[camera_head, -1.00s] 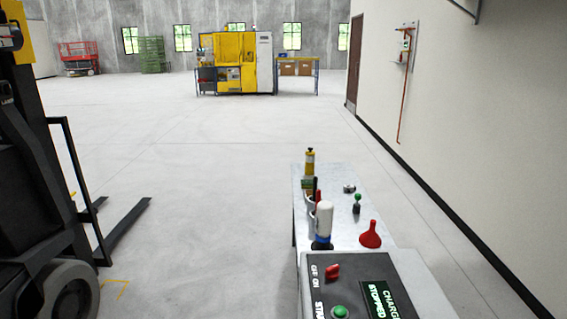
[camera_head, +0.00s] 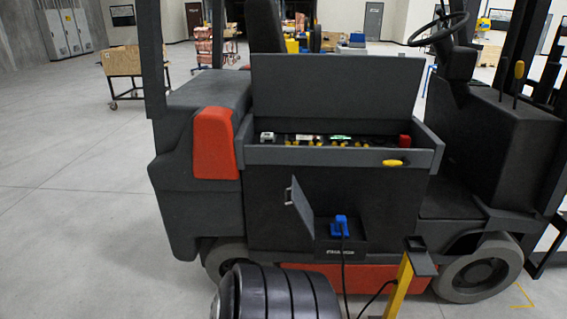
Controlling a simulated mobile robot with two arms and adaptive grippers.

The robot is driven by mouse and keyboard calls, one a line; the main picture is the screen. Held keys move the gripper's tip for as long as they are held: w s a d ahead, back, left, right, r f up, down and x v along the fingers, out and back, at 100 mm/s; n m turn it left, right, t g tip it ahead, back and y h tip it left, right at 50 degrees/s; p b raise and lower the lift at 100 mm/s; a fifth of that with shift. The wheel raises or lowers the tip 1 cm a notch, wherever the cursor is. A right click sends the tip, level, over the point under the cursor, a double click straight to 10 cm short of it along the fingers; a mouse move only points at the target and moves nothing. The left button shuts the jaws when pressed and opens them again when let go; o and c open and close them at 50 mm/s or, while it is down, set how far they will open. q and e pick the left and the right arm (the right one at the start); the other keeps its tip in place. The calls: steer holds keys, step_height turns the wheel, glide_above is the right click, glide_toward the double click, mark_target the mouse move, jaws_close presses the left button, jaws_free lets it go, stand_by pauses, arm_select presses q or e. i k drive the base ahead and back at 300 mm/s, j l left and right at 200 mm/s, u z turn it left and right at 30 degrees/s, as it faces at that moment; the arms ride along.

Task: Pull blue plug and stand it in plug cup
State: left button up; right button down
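The blue plug (camera_head: 341,226) sits at the small open compartment low in the side of the forklift (camera_head: 210,190). A black cable hangs down from it. The small door (camera_head: 302,206) of this compartment stands open to the left. A yellow post (camera_head: 398,287) stands at the lower middle right with a dark holder (camera_head: 420,257) on top. I cannot tell whether this holder is the plug cup. Neither of my grippers is in view.
The forklift's battery lid (camera_head: 335,98) is raised above an open battery bay. A yellow handle (camera_head: 393,163) is on the bay's front edge. A wheel (camera_head: 478,268) is at right. Open floor (camera_head: 80,230) lies to the left.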

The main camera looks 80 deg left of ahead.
mark_target(340, 221)
steer(key=u, duration=0.45)
steer(key=j+u, duration=0.1)
steer(key=u, duration=0.75)
steer(key=j+u, duration=0.1)
steer(key=u, duration=0.75)
steer(key=i, duration=0.05)
